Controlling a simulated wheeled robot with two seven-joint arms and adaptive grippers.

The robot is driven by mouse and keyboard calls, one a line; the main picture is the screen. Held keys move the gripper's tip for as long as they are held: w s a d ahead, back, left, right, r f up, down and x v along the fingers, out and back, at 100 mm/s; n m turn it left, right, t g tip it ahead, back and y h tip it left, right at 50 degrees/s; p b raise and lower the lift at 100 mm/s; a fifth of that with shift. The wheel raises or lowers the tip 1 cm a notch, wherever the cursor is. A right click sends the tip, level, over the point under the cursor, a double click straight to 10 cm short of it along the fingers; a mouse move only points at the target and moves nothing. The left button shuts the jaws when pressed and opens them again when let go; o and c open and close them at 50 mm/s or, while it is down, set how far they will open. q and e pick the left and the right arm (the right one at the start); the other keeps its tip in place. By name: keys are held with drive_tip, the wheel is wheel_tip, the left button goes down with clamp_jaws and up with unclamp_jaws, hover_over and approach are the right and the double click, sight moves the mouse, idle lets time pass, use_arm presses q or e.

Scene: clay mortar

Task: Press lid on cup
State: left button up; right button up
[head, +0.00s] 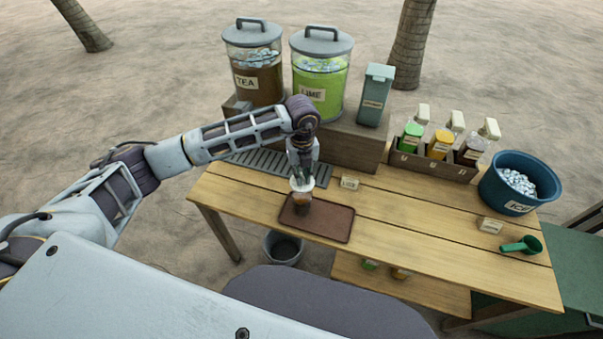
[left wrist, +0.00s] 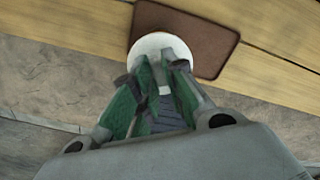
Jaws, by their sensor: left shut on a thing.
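A cup (head: 301,205) with brown contents stands at the left end of a brown tray (head: 334,222). A white round lid (head: 296,188) is at the cup's top; I cannot tell whether it is fully seated. My left gripper (head: 301,179) points down over the cup, shut on the lid. In the left wrist view the lid (left wrist: 160,44) shows as a white disc beyond the fingers (left wrist: 163,70), with the tray (left wrist: 205,42) behind it. The cup is hidden there. My right gripper is in neither view.
A drip grate (head: 262,165) and the tea (head: 254,80) and lime (head: 318,92) dispensers stand behind. Bottles in a wooden caddy (head: 430,163), a blue ice tub (head: 490,185) and a green scoop (head: 522,245) are at right. The table middle (head: 410,220) is clear.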

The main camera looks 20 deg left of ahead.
sight(302, 187)
use_arm(q)
drive_tip(key=shift+m, duration=0.3)
drive_tip(key=shift+f, duration=0.1)
drive_tip(key=shift+f, duration=0.1)
drive_tip(key=shift+f+b, duration=1.25)
drive_tip(key=shift+f, duration=0.8)
drive_tip(key=shift+f+b, duration=0.7)
drive_tip(key=shift+f, duration=0.3)
drive_tip(key=shift+f+b, duration=0.15)
drive_tip(key=shift+b, duration=0.35)
idle(1.4)
idle(0.3)
